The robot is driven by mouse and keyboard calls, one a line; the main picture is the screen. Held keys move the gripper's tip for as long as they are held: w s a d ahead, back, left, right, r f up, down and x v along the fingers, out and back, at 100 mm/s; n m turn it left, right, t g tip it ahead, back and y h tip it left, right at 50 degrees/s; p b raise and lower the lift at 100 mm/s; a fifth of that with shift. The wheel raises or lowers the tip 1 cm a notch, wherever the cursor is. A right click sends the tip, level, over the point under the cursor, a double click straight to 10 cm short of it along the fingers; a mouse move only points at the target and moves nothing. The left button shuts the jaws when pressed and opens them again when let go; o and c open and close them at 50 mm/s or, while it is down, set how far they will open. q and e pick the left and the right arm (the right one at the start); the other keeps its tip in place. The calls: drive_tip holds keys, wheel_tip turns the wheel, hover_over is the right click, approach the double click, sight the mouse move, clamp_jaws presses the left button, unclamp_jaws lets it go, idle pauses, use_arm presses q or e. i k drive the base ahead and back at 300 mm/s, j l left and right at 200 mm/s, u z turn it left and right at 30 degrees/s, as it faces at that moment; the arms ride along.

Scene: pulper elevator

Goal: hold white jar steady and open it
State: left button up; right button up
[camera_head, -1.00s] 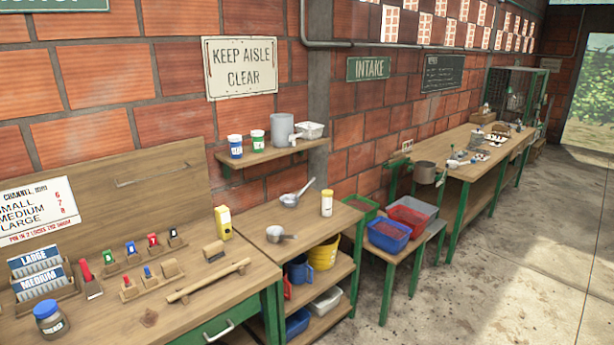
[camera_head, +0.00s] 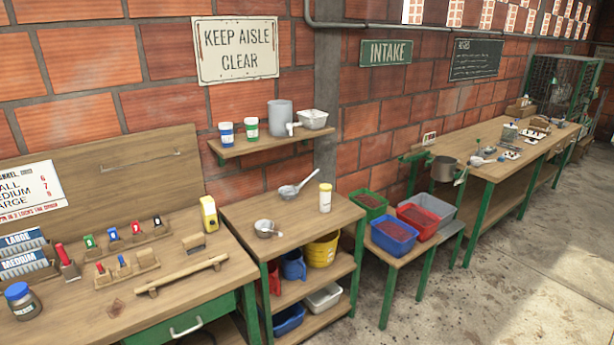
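A white jar (camera_head: 325,201) with a yellow lid stands upright near the back right of the middle table (camera_head: 300,217). Its lid is on. Two other small jars stand on the wall shelf (camera_head: 265,148), one with a blue label (camera_head: 226,133) and one with a green label (camera_head: 251,128); both have white tops. Neither of my grippers is in view.
A metal ladle (camera_head: 290,190) and a small pan (camera_head: 266,228) lie on the middle table. Blue (camera_head: 394,236), red (camera_head: 417,219) and green (camera_head: 368,205) bins stand to its right. Open concrete floor (camera_head: 490,290) lies in front of the tables at the right.

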sight(325, 198)
drive_tip(key=i+l+u, duration=0.15)
drive_tip(key=l, duration=0.35)
drive_tip(key=i+l+u, duration=0.15)
drive_tip(key=l, duration=0.35)
drive_tip(key=i+l+u, duration=0.15)
drive_tip(key=l, duration=0.4)
drive_tip(key=l+u, duration=0.15)
drive_tip(key=l, duration=0.35)
drive_tip(key=i+l+u, duration=0.1)
drive_tip(key=l, duration=0.25)
drive_tip(key=i+l+u, duration=0.1)
drive_tip(key=l, duration=0.25)
drive_tip(key=i+l+u, duration=0.1)
drive_tip(key=l, duration=0.25)
